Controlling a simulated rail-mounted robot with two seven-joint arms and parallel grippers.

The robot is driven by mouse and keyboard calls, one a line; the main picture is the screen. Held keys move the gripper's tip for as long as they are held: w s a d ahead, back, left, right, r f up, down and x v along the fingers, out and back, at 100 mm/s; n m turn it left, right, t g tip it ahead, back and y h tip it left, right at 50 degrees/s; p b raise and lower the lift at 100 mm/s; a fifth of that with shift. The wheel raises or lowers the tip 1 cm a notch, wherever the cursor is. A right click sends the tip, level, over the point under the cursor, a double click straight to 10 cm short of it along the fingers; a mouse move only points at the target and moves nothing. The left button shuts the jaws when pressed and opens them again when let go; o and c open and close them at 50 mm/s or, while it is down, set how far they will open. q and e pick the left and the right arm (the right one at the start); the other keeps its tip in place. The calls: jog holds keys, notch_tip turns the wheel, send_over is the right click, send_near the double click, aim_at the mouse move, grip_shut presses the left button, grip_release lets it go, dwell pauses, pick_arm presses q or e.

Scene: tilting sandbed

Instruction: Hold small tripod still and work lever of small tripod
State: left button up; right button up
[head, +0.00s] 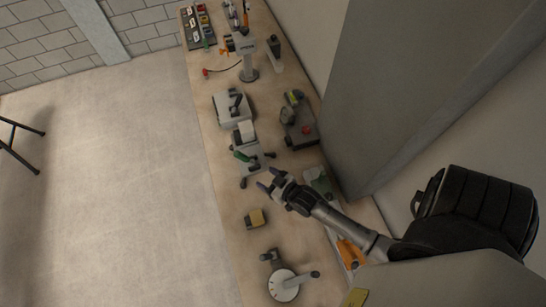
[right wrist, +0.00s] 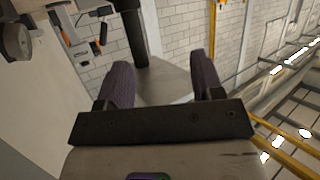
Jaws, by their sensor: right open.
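The small tripod (head: 252,165) appears to be the grey stand with dark splayed feet near the middle of the bench in the head view. A green handle (head: 241,156) at its left side may be its lever. My right gripper (head: 269,179) is open and empty, just below and right of the stand, apart from it as far as I can tell. Its two purple fingers also show spread in the right wrist view (right wrist: 163,78), with a grey surface and a dark post beyond them. I cannot tell what these belong to. My left gripper is out of view.
A grey box with a black handle (head: 233,108) stands behind the stand. A round white base (head: 284,285) stands at the near end. A tall grey panel (head: 400,90) borders the bench.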

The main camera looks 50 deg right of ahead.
jog(key=w+d+t+b, duration=0.1)
jog(key=w+b, duration=0.1)
jog(key=w, duration=0.2)
jog(key=w+d+f+m+t+h+b, duration=0.1)
jog(key=w+d, duration=0.1)
jog(key=w, duration=0.2)
jog(key=w+d+f+t+h+b, duration=0.1)
jog(key=w+d+b, duration=0.1)
jog(key=w, duration=0.2)
jog(key=shift+d+f+t+b, duration=0.15)
jog(key=shift+f+t+b, duration=0.05)
jog(key=shift+t+b, duration=0.15)
jog(key=shift+w+d+r+b, duration=0.1)
jog(key=shift+w+b, duration=0.3)
jog(key=shift+w, duration=0.65)
grip_shut()
dwell(0.3)
